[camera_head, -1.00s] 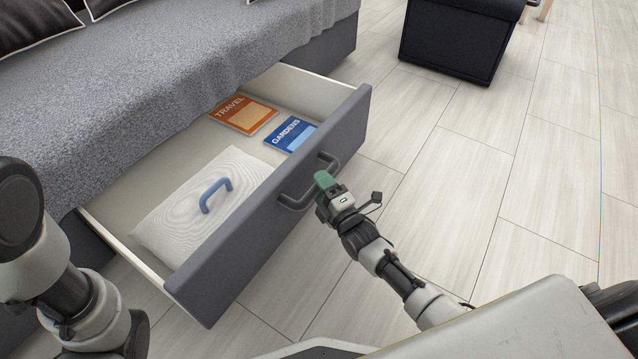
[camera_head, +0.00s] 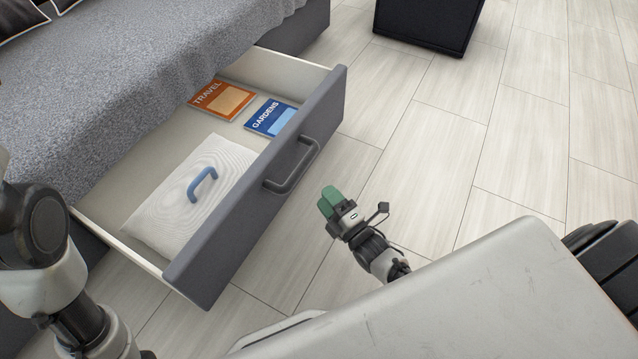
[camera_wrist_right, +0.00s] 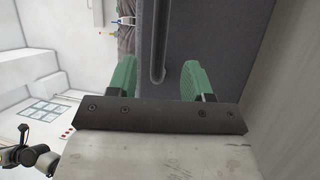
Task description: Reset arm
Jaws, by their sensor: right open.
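My right gripper (camera_head: 330,201) has green fingertips and is apart from the drawer handle, to its lower right, above the floor. In the right wrist view my right gripper (camera_wrist_right: 158,80) is open, with nothing between its two green fingers. The dark handle (camera_head: 291,167) is on the grey front (camera_head: 232,208) of the pulled-out drawer; it also shows in the wrist view (camera_wrist_right: 160,45) beyond the fingers. My left arm is at the left edge of the head view, and its gripper is out of sight.
The open drawer under the grey sofa (camera_head: 150,80) holds an orange TRAVEL book (camera_head: 222,100), a blue GARDENS book (camera_head: 270,117) and a white pillow-like item (camera_head: 170,205) with a blue handle (camera_head: 203,184). A black piece of furniture (camera_head: 428,22) stands at the back. The floor (camera_head: 450,130) at right is clear.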

